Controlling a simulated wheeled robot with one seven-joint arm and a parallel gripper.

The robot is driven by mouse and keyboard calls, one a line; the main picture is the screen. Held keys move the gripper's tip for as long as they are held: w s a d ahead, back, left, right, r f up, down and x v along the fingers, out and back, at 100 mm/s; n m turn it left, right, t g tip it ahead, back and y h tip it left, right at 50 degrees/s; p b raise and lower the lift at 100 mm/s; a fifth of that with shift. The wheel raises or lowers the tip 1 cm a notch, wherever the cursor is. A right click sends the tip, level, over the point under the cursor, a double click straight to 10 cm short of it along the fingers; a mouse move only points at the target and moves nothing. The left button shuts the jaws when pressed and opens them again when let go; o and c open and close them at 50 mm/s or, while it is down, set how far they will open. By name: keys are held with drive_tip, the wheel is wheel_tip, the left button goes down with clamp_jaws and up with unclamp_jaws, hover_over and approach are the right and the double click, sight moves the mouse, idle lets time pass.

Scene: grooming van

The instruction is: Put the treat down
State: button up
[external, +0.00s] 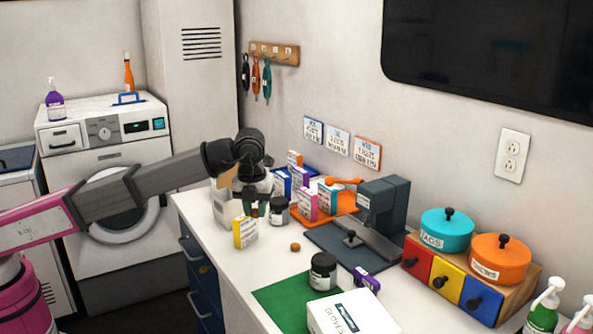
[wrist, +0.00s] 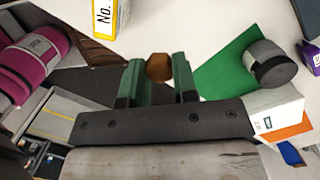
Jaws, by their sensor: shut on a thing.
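My gripper (external: 255,204) is over the white counter (external: 225,250), its green fingers pointing down. In the wrist view its fingertips (wrist: 158,70) are shut on a small brown treat (wrist: 159,66), which fills the gap between them. The held treat shows as a small brown patch (external: 255,212) at the fingertips in the external view, above the counter. A second small brown treat (external: 295,247) lies on the counter to the right of my gripper. A green mat (external: 268,297) lies nearer the front and also shows in the wrist view (wrist: 222,66).
A yellow box (external: 245,232) stands just below my gripper in the picture, and a dark jar (external: 279,211) to its right. Another jar (external: 323,272) is by the mat. A purple box (external: 366,280), a white box (external: 352,314) and a dark scale-like device (external: 380,215) are farther right.

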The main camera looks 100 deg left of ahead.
drive_tip(key=w+d+r+m, duration=0.3)
drive_tip(key=w+d, duration=0.4)
drive_tip(key=w, duration=0.4)
drive_tip(key=m, duration=0.4)
hover_over(342, 314)
wheel_tip(342, 314, down, 4)
drive_tip(key=shift+s+r+t, duration=0.15)
drive_tip(key=shift+t, duration=0.25)
drive_tip(key=shift+d+f, duration=0.25)
drive_tip(key=shift+f, duration=1.9)
drive_tip(key=shift+f, duration=0.15)
drive_tip(key=o, duration=0.9)
